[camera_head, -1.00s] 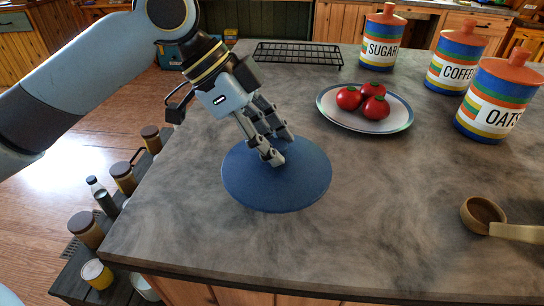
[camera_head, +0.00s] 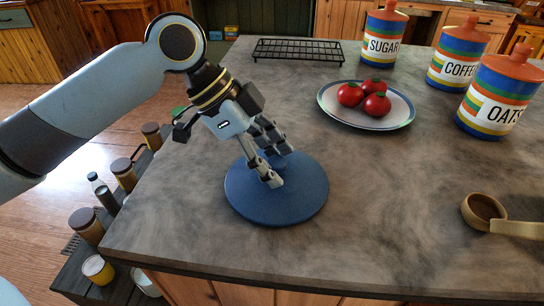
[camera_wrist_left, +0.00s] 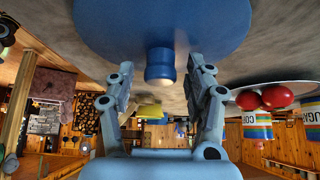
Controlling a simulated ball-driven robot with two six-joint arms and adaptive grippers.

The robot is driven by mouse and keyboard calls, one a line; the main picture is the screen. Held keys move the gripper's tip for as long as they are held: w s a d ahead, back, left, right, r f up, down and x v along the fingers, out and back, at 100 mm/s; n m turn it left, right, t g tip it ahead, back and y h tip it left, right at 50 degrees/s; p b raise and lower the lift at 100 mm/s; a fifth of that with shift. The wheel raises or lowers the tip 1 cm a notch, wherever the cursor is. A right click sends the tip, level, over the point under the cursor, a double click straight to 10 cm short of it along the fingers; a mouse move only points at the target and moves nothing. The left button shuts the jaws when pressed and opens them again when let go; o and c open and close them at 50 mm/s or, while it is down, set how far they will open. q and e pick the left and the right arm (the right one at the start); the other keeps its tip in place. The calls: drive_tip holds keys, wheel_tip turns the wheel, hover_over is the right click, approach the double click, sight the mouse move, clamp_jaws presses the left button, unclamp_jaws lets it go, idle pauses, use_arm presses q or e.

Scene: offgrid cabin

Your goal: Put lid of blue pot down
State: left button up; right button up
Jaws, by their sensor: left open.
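The blue lid (camera_head: 262,203) is a flat round disc that lies on the grey counter, near its front left part. In the left wrist view the lid (camera_wrist_left: 205,22) fills the top, and its short round knob (camera_wrist_left: 160,62) with a pale end shows between the two fingers. My left gripper (camera_head: 277,166) comes down from the upper left over the lid. Its fingers (camera_wrist_left: 158,80) are open, one on each side of the knob, with a visible gap to each. The blue pot itself cannot be made out. My right gripper is out of view.
A plate (camera_head: 340,114) with red tomatoes (camera_head: 376,106) stands behind and right of the lid. Sugar (camera_head: 383,38), coffee (camera_head: 457,56) and oats (camera_head: 500,98) canisters stand at the right. A black rack (camera_head: 298,49) is at the back, and a wooden ladle (camera_head: 485,209) lies right. The counter's middle is clear.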

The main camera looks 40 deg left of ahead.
use_arm(q)
drive_tip(key=p+v, duration=0.4)
drive_tip(key=v, duration=0.8)
drive_tip(key=shift+r, duration=0.1)
idle(0.5)
drive_tip(key=shift+a, duration=0.1)
